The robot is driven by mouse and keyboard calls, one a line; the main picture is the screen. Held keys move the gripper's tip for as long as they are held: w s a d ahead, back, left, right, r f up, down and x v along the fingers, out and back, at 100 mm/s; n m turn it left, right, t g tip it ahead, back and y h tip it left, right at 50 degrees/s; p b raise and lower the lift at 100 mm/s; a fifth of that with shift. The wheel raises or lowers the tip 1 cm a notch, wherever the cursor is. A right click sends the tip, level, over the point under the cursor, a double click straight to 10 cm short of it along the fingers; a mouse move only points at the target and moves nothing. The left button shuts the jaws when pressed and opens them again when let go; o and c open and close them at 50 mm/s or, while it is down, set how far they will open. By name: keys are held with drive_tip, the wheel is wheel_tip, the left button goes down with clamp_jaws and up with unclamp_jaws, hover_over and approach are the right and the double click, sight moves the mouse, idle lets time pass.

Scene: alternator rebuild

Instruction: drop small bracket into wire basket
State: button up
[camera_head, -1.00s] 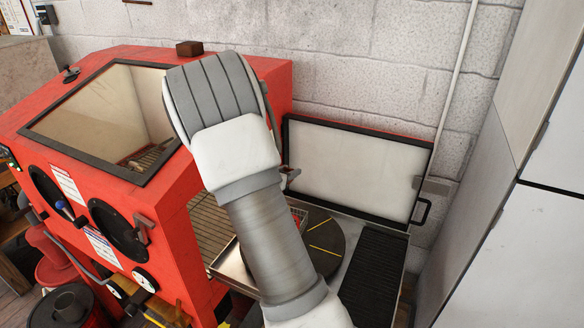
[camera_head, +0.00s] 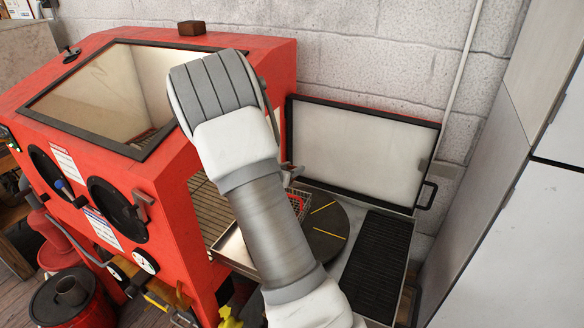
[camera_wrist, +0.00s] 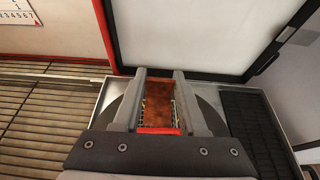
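My gripper (camera_wrist: 160,88) points down over the turntable area, with its two fingers on either side of a rusty brown small bracket (camera_wrist: 158,92). The bracket fills the gap and appears to touch both fingers. The wire basket (camera_wrist: 171,131) lies beneath the bracket, and only its red edge and some mesh show between the fingers. In the head view, a red and wire part of the basket (camera_head: 297,202) shows just right of my arm. My arm hides the fingers and bracket there. How far the bracket is above the basket cannot be told.
A dark round turntable (camera_head: 325,236) with yellow marks is around the basket, on a metal tray. The red blasting cabinet (camera_head: 172,215) stands at left, its white-lined door (camera_head: 360,155) open behind. A black ribbed mat (camera_head: 377,262) lies at right, near grey cabinets (camera_head: 510,240).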

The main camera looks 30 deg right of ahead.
drive_tip(key=o, duration=0.4)
drive_tip(key=shift+o, duration=0.2)
drive_tip(key=shift+a, duration=0.1)
drive_tip(key=b+v, duration=0.1)
drive_tip(key=v, duration=1.6)
drive_tip(key=shift+r, duration=0.25)
drive_tip(key=shift+s, duration=0.15)
